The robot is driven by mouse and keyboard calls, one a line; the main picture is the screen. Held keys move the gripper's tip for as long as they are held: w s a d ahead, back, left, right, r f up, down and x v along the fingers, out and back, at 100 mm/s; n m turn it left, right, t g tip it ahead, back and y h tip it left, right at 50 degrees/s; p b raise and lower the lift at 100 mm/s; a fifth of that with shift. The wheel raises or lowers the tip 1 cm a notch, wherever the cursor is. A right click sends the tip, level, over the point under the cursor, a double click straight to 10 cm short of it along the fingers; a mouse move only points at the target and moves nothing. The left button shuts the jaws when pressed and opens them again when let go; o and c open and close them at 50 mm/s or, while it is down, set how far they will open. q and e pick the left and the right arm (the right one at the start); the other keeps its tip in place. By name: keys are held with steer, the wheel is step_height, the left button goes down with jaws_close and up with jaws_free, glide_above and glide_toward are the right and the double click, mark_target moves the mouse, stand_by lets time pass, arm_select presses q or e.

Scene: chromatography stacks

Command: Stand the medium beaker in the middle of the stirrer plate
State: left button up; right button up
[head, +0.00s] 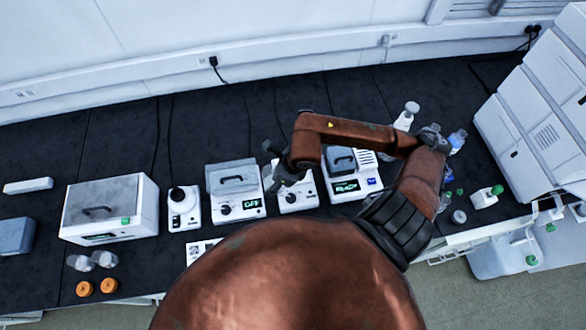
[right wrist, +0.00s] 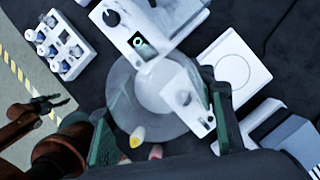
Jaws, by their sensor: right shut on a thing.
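My right gripper (head: 283,178) hangs over the front part of a white stirrer (head: 297,198). In the right wrist view its two green fingers (right wrist: 160,120) are shut on a clear round beaker (right wrist: 122,88). The stirrer's sloped knob front shows through and beside the beaker. Its square plate (right wrist: 228,72), marked with a circle, is uncovered, to the right of the beaker in that view. The height of the beaker over the stirrer is hard to judge. What looks like my left gripper (right wrist: 50,105) shows at the left of the wrist view, its opening unclear.
A bath reading OFF (head: 235,190) stands left of the stirrer, and a device reading READY (head: 345,187) stands right. A second knobbed unit (head: 183,208) is further left. A rack of small bottles (right wrist: 60,45) sits near the front edge. Bottles (head: 457,140) stand at right.

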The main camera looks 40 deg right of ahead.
steer(key=w+d+f, duration=0.1)
steer(key=d+f, duration=0.2)
steer(key=d, duration=0.1)
steer(key=w+d+f+p, duration=0.1)
steer(key=w+d+f, duration=0.1)
steer(key=d, duration=0.2)
steer(key=w+d+f+p, duration=0.1)
steer(key=w+d+f, duration=0.1)
steer(key=d+f, duration=0.1)
steer(key=shift+w+d+f, duration=0.25)
steer(key=shift+d+f, duration=0.1)
steer(key=shift+d, duration=0.1)
steer(key=shift+w+d+f, duration=0.15)
steer(key=shift+d+f, duration=0.3)
steer(key=shift+f, duration=0.2)
steer(key=shift+f+p, duration=0.4)
steer(key=shift+f, duration=1.05)
steer(key=o, duration=0.8)
steer(key=shift+f, duration=0.15)
steer(key=o, duration=0.5)
steer(key=shift+c, duration=0.2)
